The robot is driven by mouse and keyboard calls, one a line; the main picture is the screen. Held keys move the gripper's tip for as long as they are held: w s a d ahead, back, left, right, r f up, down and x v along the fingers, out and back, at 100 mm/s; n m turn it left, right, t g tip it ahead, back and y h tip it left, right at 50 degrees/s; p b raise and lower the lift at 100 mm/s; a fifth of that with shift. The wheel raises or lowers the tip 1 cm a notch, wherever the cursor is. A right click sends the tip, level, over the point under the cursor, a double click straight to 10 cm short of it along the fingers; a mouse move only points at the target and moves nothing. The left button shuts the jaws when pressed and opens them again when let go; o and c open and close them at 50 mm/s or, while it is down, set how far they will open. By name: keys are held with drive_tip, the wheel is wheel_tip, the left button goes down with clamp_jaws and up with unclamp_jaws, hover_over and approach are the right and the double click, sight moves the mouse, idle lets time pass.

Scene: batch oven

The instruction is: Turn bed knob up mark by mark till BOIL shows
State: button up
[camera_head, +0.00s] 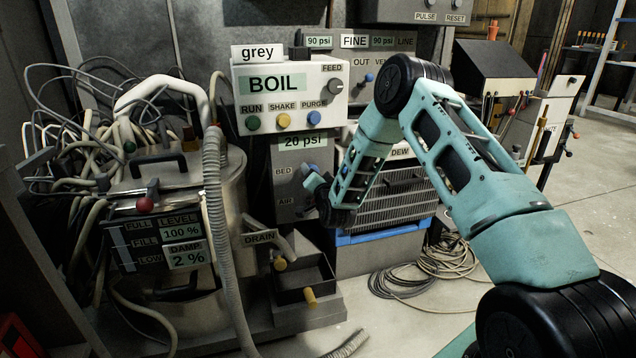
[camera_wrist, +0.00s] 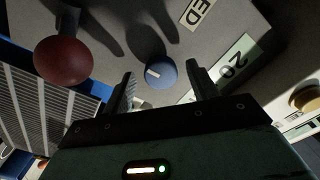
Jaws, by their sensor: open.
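The bed knob (camera_wrist: 160,73) is a round blue knob with a white pointer line, on a grey panel. In the wrist view it lies between the two fingers of my gripper (camera_wrist: 161,78), which are open, one on each side; I see no clear contact. In the head view a blue knob (camera_head: 312,168) shows beside the BED label (camera_head: 282,171), and my arm hides part of this panel. The green display (camera_head: 277,84) on the white box above reads BOIL. The panel's own display (camera_head: 303,142) reads 20 psi.
A dark red ball (camera_wrist: 63,60) stands left of the knob in the wrist view, close to my gripper. A steel vessel (camera_head: 185,190) with a grey hose (camera_head: 213,200) and tangled cables is on the left. A grilled unit (camera_head: 385,205) stands right of the panel.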

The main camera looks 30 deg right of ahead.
drive_tip(key=p+v, duration=0.3)
drive_tip(key=v, duration=1.4)
drive_tip(key=shift+s+r, duration=0.1)
drive_tip(key=shift+s, duration=0.05)
drive_tip(key=w+a+r+n+g+y, duration=0.1)
drive_tip(key=a+n+g+y, duration=0.15)
drive_tip(key=a, duration=0.45)
drive_tip(key=w+a+r+n+g+y, duration=0.1)
drive_tip(key=a+r+n+y, duration=0.1)
drive_tip(key=a+n+y, duration=0.3)
drive_tip(key=s+a+r+n+g, duration=0.25)
drive_tip(key=s+a+g, duration=0.35)
drive_tip(key=a, duration=0.5)
drive_tip(key=s+a+r+n+g+h, duration=0.1)
drive_tip(key=s+r+n+g, duration=0.15)
drive_tip(key=s, duration=0.65)
drive_tip(key=s+a+r+n+g, duration=0.2)
drive_tip(key=s+n+g, duration=0.15)
drive_tip(key=s, duration=0.55)
drive_tip(key=s+a+r+n+g+h, duration=0.15)
drive_tip(key=s+n, duration=0.25)
drive_tip(key=s, duration=0.5)
wheel_tip(320, 180, up, 31)
drive_tip(key=s+p, duration=0.1)
drive_tip(key=p, duration=2.9)
drive_tip(key=shift+s+d+y, duration=0.25)
drive_tip(key=shift+d+y, duration=0.05)
drive_tip(key=shift+d, duration=0.05)
